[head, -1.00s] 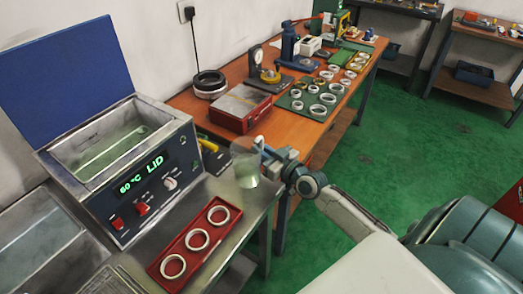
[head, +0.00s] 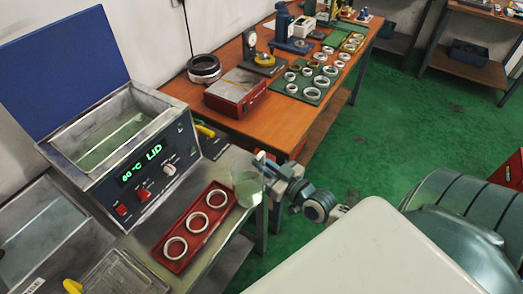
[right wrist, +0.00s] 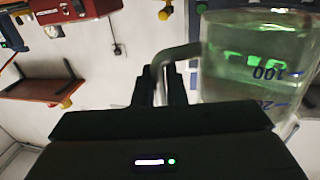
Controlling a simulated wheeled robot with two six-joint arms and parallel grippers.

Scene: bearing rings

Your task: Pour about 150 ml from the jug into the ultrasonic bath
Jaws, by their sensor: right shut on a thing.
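The clear jug (head: 247,187) with pale greenish liquid is at the right edge of the steel bench in the head view. My right gripper (head: 264,168) is shut on its handle. In the right wrist view the jug (right wrist: 250,75) fills the upper right, with volume marks showing, and its handle (right wrist: 172,57) lies between my fingers (right wrist: 165,82). I cannot tell whether the jug touches the bench. The ultrasonic bath (head: 135,160) stands to the left with its blue lid (head: 75,85) raised and greenish liquid in its tank. Its display reads 60 °C LID. My left gripper is not in view.
A red tray (head: 164,246) with three bearing rings lies between bath and jug. A wire basket (head: 120,280) and a sink (head: 40,235) are at the lower left. A wooden bench (head: 225,125) behind holds a red box (head: 247,92) and several rings.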

